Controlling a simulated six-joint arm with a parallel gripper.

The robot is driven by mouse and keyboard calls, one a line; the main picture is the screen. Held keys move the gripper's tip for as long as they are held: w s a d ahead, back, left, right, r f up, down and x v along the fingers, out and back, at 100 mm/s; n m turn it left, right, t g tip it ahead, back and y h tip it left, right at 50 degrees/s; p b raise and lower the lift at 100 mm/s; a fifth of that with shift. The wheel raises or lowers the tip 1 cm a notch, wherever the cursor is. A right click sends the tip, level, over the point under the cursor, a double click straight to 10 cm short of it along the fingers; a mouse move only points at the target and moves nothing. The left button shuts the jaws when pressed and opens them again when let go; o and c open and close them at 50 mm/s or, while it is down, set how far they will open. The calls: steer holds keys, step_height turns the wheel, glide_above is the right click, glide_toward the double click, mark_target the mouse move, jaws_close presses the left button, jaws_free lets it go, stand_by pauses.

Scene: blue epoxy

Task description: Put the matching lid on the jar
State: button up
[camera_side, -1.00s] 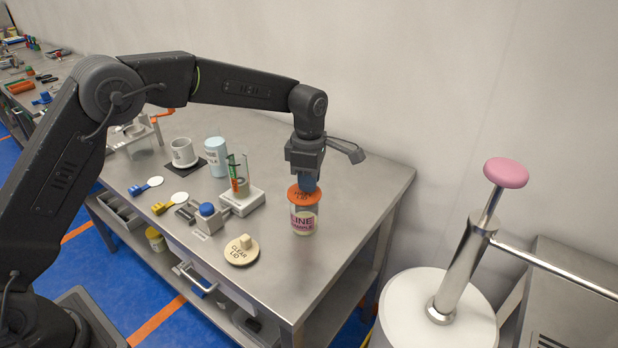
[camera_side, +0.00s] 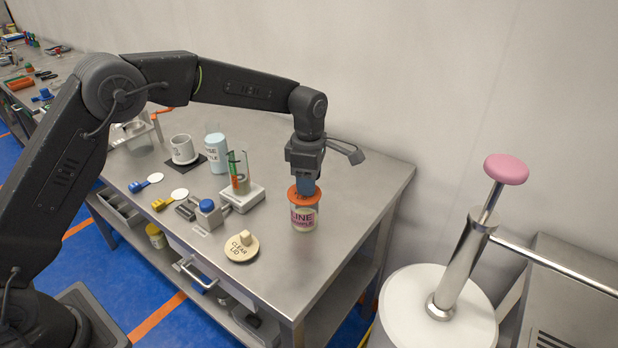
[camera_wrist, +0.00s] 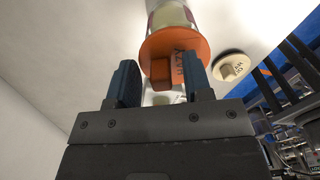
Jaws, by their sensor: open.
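The jar (camera_side: 304,218) stands upright near the table's right end, with a partly readable label, "INE SAMPLE". An orange lid (camera_side: 292,196) lies on its mouth. In the wrist view the orange lid (camera_wrist: 196,44) bears the word "HAZY" and a block-shaped knob, with the jar (camera_wrist: 172,14) beyond it. My gripper (camera_side: 305,188) is right above the lid. In the wrist view my gripper (camera_wrist: 160,82) is open, its blue fingers apart on either side of the knob. A cream lid (camera_side: 241,248) marked "CLEAR LID" lies on the table, left of the jar.
A blue-topped block (camera_side: 208,212), a small stand with a glass tube (camera_side: 240,185), a pale blue bottle (camera_side: 216,153) and a white cup (camera_side: 183,150) stand to the left. The steel table (camera_side: 340,190) is clear right of the jar.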

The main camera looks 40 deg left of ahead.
steer(key=shift+r, duration=0.1)
step_height(320, 180, up, 13)
stand_by(0.5)
steer(key=s+a+r+m+t, duration=0.1)
steer(key=s+a+r+m, duration=0.25)
steer(key=s+m, duration=0.35)
steer(key=s+a+r+m+t, duration=0.2)
steer(key=s+r+m, duration=0.2)
steer(key=s, duration=0.5)
steer(key=s+a+f+m+t, duration=0.1)
steer(key=s+f+m, duration=0.2)
steer(key=s+m, duration=0.2)
steer(key=s+a+f+m+t, duration=0.1)
steer(key=s+f+m, duration=0.3)
steer(key=s, duration=0.7)
steer(key=m, duration=0.2)
steer(key=shift+s+a+m+t, duration=0.15)
steer(key=shift+a+m+t, duration=0.15)
steer(key=shift+a, duration=0.05)
